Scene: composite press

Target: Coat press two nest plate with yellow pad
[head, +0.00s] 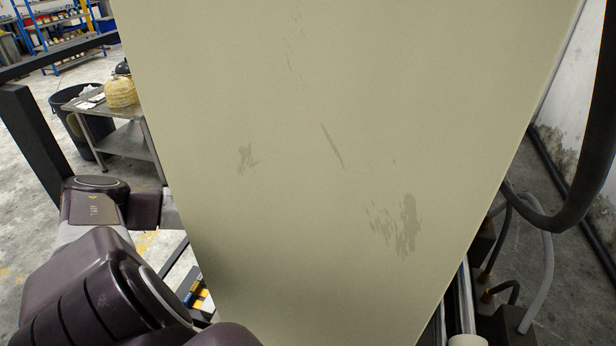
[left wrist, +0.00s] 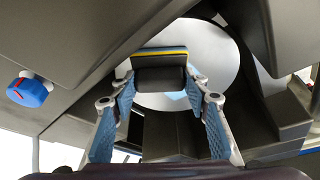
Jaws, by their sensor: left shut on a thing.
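In the left wrist view my left gripper (left wrist: 160,80), with two blue lattice fingers, is shut on a dark block-shaped pad (left wrist: 159,57) edged with yellow and blue layers. Behind the pad is a round, pale nest plate (left wrist: 216,52) set in a dark grey housing. The pad overlaps the plate in this view; I cannot tell whether they touch. In the head view a large beige press panel fills the middle, and my left arm reaches behind it, so that gripper is hidden there. My right gripper is in neither view.
Dark grey housing walls (left wrist: 264,24) close in around the plate. A blue knob with a red mark (left wrist: 29,90) is on the left. In the head view a metal table (head: 122,140) and a black bin (head: 72,100) stand at left; hoses (head: 545,262) hang at right.

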